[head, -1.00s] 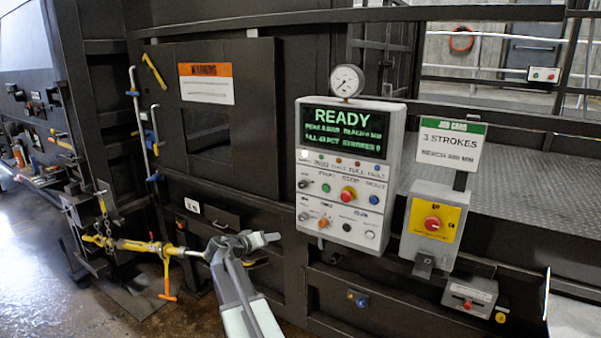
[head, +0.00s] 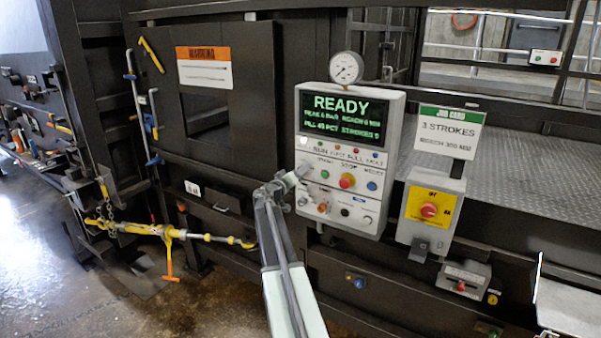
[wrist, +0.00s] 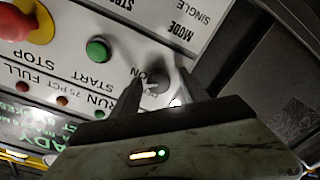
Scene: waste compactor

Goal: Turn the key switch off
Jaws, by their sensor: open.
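The control panel (head: 370,190) stands right of centre in the head view, its display reading READY. The key switch (wrist: 154,84) shows in the wrist view as a small grey part beside an upside-down ON label. Its exact angle is hard to tell. In the head view it is mostly hidden behind my gripper (head: 294,180), which is at the panel's left edge. In the wrist view the two fingers of my gripper (wrist: 160,79) are apart, one on each side of the key switch. I cannot tell whether either finger touches it.
Near the key switch are a green start button (wrist: 98,49) and a red stop button (wrist: 38,22) on yellow. A pressure gauge (head: 346,68) tops the panel. A red-and-yellow isolator box (head: 429,211) stands to its right. A yellow turnbuckle (head: 140,229) hangs at left.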

